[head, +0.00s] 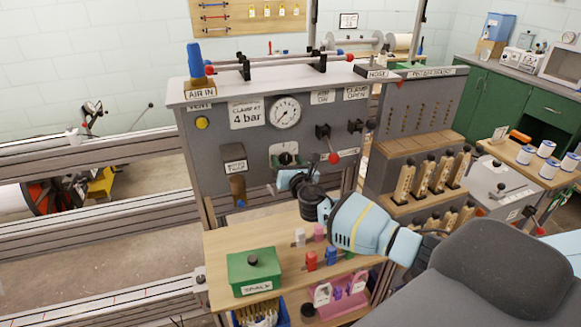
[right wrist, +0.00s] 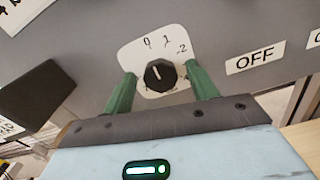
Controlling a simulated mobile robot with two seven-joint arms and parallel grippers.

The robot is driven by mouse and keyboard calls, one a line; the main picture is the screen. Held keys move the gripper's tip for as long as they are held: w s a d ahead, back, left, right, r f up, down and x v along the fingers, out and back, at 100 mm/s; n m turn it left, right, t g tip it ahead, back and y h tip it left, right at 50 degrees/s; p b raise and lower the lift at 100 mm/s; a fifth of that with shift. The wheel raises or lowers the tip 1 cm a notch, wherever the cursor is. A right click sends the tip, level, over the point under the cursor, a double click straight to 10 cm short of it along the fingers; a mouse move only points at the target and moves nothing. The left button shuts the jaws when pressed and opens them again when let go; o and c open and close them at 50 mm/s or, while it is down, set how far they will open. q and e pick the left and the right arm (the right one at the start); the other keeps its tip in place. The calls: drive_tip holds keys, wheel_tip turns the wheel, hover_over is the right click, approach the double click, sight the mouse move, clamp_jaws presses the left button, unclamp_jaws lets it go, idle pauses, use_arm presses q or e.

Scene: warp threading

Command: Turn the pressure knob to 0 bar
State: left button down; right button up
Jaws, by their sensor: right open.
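The black pressure knob (right wrist: 160,75) sits on a white scale plate (right wrist: 138,53) with marks 0, 1 and 2 legible. A pale line on the knob leans up and left, roughly toward the 0 side; its exact setting is hard to read. My right gripper (right wrist: 161,80) is open, its two green fingers on either side of the knob; I cannot tell whether they touch it. In the head view the plate (head: 279,149) is on the grey panel, its lower part hidden by my right gripper (head: 286,172). My left gripper is out of view.
A round gauge (head: 286,112) and a "4 bar" sign (head: 246,113) are above the knob. A red-tipped lever (head: 333,158) is to its right. Below, a wooden shelf (head: 225,245) holds a green box (head: 253,270) and small coloured pieces. An OFF label (right wrist: 254,58) is beside the plate.

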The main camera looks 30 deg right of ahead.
drive_tip(key=shift+s+a+f, duration=0.1)
drive_tip(key=shift+s, duration=0.6)
drive_tip(key=v, duration=0.6)
drive_tip(key=shift+a, duration=0.1)
